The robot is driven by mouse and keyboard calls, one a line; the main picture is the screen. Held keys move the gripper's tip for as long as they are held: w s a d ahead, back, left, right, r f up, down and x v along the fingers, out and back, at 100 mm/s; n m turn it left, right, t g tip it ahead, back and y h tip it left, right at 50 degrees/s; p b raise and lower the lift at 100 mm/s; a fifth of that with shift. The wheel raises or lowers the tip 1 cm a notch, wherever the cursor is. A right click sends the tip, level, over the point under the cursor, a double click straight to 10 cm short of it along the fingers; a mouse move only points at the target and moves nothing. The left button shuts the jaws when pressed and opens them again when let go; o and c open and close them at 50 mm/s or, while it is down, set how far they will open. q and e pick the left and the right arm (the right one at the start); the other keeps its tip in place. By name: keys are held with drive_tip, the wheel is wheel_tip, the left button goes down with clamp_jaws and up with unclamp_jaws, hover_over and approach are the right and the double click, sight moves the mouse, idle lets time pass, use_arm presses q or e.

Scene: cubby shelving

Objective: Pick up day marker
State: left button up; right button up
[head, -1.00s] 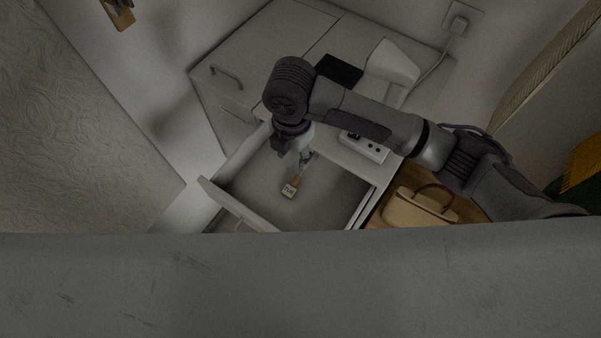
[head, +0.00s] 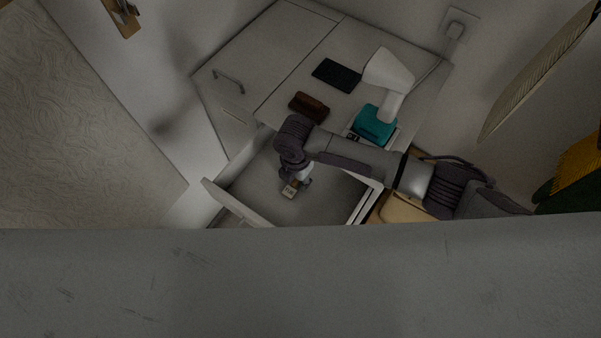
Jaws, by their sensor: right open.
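The day marker (head: 289,191) is a small pale block with dark lettering on its face. It lies on the floor of the open drawer (head: 336,199) in the head view. My right gripper (head: 297,184) is down inside the drawer, right at the marker's upper side, and is open. The wrist hides part of the fingers and the marker's far end, so I cannot tell whether the fingers touch it. My left gripper is not in view.
The drawer's front panel (head: 236,203) and side walls surround my gripper. On the cabinet top (head: 290,55) are a black flat item (head: 337,75), a dark red-brown object (head: 309,107), a teal object (head: 375,123) and a white lamp (head: 388,70). A tan bag (head: 404,209) is right of the drawer.

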drive_tip(key=shift+f, duration=0.1)
drive_tip(key=shift+c, duration=0.4)
clamp_jaws()
